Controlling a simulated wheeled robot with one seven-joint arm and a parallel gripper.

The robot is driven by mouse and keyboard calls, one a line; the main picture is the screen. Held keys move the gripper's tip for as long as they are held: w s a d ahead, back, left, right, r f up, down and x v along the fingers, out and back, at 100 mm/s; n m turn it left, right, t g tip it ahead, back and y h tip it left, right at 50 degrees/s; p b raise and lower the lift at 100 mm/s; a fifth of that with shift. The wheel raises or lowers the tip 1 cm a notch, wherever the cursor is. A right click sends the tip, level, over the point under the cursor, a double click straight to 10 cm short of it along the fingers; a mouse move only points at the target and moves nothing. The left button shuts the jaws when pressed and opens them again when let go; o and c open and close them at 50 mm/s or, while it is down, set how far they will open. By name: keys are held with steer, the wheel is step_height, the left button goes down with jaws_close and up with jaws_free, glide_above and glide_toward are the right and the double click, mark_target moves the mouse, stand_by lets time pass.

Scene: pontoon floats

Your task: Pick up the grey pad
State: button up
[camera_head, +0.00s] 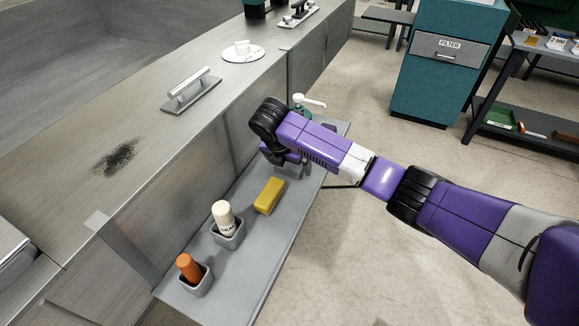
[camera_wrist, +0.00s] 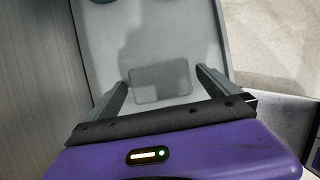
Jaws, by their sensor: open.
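The grey pad (camera_wrist: 159,83) is a flat rounded rectangle lying on the grey shelf, in the wrist view. It shows between the two fingers of my gripper (camera_wrist: 163,80), beyond the palm, partly in shadow. My gripper is open and nothing is held between its fingers. In the head view my gripper (camera_head: 287,168) is over the far part of the shelf, and my arm hides most of that spot. I cannot make out the pad there with certainty.
The shelf (camera_head: 254,250) also holds a yellow block (camera_head: 269,196), a cream bottle (camera_head: 223,216) and an orange bottle (camera_head: 187,267) in grey holders, and a white-topped pump bottle (camera_head: 308,101). The steel counter (camera_head: 150,110) borders it on the left. Open floor lies on the right.

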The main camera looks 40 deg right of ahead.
mark_target(289, 165)
steer(key=shift+c, duration=0.4)
steer(key=c, duration=1.2)
steer(key=shift+r, duration=0.15)
step_height(289, 165, up, 20)
steer(key=shift+f+p, duration=0.1)
steer(key=shift+p, duration=0.65)
